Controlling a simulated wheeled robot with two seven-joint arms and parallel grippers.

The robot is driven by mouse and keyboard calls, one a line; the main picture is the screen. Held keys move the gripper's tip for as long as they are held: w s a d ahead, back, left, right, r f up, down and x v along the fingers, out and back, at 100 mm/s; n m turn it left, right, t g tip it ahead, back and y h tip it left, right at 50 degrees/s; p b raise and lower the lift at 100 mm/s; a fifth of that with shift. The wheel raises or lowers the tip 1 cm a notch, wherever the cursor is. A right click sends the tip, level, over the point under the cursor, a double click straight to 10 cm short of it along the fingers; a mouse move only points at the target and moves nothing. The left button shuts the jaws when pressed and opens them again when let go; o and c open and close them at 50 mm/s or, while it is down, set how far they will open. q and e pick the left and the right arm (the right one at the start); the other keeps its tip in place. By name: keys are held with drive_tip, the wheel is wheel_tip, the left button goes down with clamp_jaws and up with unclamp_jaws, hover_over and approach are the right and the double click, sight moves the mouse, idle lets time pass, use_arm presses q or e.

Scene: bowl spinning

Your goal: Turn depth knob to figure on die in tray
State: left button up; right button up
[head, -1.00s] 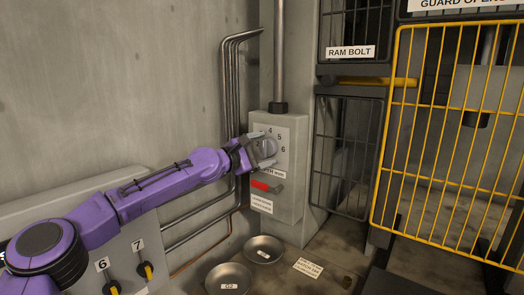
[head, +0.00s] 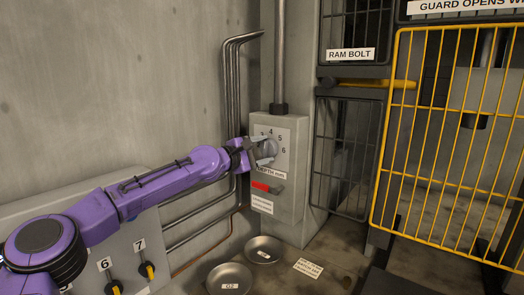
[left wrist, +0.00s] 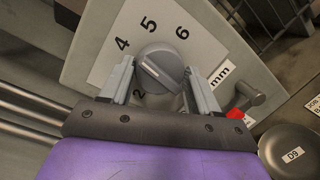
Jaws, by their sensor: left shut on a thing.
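The depth knob (left wrist: 158,70) is a round grey dial with a raised grip bar and a pale line. Its plate shows the figures 4, 5 and 6 around it. In the head view the knob (head: 271,147) is on the grey wall box, partly hidden by my gripper. My left gripper (head: 263,150) is at the knob, with one finger on each side, shut on it. No die can be made out in these frames. My right gripper is not in view.
A red-gripped lever (head: 266,187) sits just below the knob. Two metal bowls, one labelled G2 (head: 229,276) and one labelled D9 (left wrist: 290,148), rest below. A yellow mesh guard (head: 450,150) stands at right. A panel with switches 6 and 7 lies under my arm.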

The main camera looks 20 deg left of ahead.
use_arm(q)
drive_tip(key=m, duration=0.3)
drive_tip(key=shift+g+y, duration=0.3)
drive_tip(key=m+y, duration=0.1)
drive_tip(key=m, duration=0.3)
drive_tip(key=shift+d+r+m, duration=0.1)
drive_tip(key=shift+m, duration=0.2)
drive_tip(key=m, duration=0.3)
drive_tip(key=shift+y, duration=0.3)
drive_tip(key=shift+m+y, duration=0.6)
drive_tip(key=shift+m, duration=1.2)
drive_tip(key=shift+r, duration=0.1)
drive_tip(key=o, duration=1)
drive_tip(key=shift+o, duration=0.2)
